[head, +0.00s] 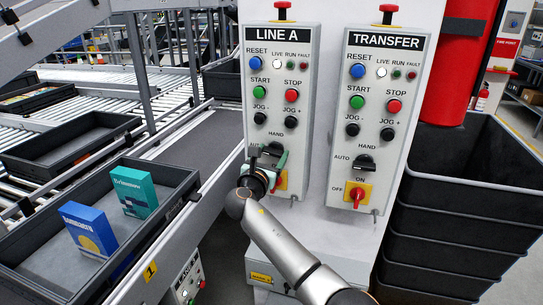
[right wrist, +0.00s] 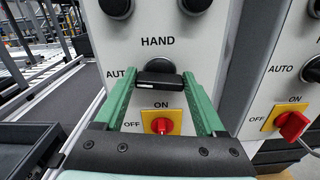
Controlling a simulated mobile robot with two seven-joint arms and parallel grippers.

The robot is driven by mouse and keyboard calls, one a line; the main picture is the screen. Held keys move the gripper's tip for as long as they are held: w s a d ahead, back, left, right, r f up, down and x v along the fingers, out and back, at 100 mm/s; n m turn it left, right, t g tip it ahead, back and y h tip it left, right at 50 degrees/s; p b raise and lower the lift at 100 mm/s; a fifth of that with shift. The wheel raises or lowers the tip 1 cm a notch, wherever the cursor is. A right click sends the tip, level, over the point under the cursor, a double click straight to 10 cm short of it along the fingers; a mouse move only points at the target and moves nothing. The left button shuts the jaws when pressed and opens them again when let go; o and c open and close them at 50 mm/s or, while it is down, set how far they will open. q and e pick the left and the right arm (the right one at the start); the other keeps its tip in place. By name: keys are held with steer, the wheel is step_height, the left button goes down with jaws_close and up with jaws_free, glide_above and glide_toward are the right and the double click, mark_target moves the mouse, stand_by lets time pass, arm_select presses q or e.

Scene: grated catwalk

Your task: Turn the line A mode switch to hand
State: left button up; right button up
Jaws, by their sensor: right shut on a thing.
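The LINE A panel (head: 258,75) is the left one of two grey control panels on a white column. Its black mode switch (right wrist: 158,72) sits below the word HAND, with AUTO to its left. The switch's bar lies almost level, and its white mark is at the left end, on the AUTO side. My right gripper (head: 270,158) is at this switch, its green fingers either side of the bar and shut on it. The gripper partly hides the switch in the head view. My left gripper is not in view.
A red rotary switch on a yellow plate (right wrist: 161,122) sits just below the mode switch. The TRANSFER panel (head: 384,75) stands close on the right with similar controls. Black stacked crates (head: 448,185) are at right. A tray (head: 70,262) with two boxes lies at left.

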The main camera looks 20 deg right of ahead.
steer(key=m+b, duration=0.1)
steer(key=m, duration=0.1)
steer(key=m+b, duration=0.1)
steer(key=m, duration=0.2)
steer(key=shift+d+f+b, duration=0.1)
steer(key=shift+f+b, duration=0.1)
steer(key=shift+b, duration=0.15)
steer(key=shift+m+b, duration=0.55)
steer(key=shift+m, duration=0.45)
steer(key=shift+s+f+m+b, duration=0.1)
steer(key=shift+m+b, duration=0.5)
steer(key=shift+m, duration=0.4)
steer(key=shift+m+b, duration=0.7)
steer(key=shift+m, duration=0.2)
steer(key=m+b, duration=0.2)
steer(key=m, duration=0.1)
steer(key=shift+d, duration=0.1)
steer(key=shift+m+b, duration=0.55)
steer(key=shift+m, duration=0.15)
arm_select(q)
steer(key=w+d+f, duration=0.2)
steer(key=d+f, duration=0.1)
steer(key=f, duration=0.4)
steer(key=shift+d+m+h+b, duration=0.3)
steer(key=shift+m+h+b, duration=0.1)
arm_select(e)
steer(key=shift+m, duration=0.7)
